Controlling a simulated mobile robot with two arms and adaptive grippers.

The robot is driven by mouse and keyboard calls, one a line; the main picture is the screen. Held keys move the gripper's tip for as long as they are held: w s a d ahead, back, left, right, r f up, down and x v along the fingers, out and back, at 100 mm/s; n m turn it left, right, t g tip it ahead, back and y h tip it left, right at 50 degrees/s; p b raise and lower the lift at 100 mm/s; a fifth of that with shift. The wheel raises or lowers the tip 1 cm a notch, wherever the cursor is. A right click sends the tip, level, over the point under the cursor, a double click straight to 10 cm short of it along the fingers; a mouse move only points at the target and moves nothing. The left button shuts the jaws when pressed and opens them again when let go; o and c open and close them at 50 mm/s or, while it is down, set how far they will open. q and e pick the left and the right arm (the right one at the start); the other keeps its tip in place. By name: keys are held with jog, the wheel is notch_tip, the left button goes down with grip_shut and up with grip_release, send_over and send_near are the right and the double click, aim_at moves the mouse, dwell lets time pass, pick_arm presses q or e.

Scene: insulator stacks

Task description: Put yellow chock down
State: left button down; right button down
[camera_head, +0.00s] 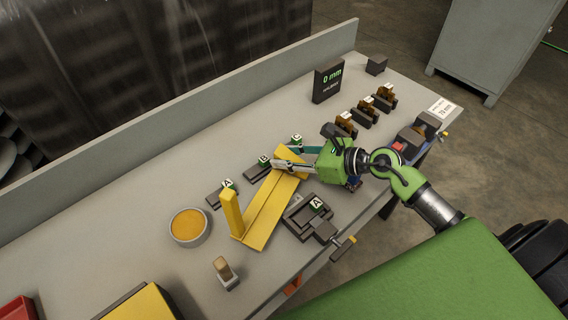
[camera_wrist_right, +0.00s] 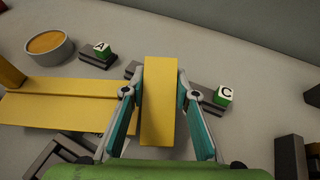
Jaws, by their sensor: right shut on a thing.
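My right gripper (camera_head: 284,157) reaches in from the right over the bench. It is shut on a yellow block, the chock (camera_wrist_right: 158,105), whose sides lie between the two teal fingers in the wrist view. The chock is at the right end of a long flat yellow piece (camera_head: 262,212) with a yellow post (camera_head: 232,213) at its other end. I cannot tell whether the chock touches that piece or is held just above it. The fingers hide part of the chock in the head view. My left gripper is not in view.
Dark holders with lettered cubes, A (camera_head: 228,184) among them, stand behind the yellow piece. A dark vise (camera_head: 307,222) is close in front of it. A bowl of yellow material (camera_head: 189,228) stands left. A 0 mm display (camera_head: 327,82) and brown insulators (camera_head: 366,107) are at the back right.

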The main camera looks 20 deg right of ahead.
jog(key=shift+w+a+f, duration=0.15)
jog(key=shift+w+f, duration=0.15)
jog(key=shift+w, duration=0.15)
jog(key=shift+f, duration=1.45)
jog(key=shift+s+f, duration=0.1)
jog(key=c, duration=1.9)
grip_release()
jog(key=shift+f, duration=0.15)
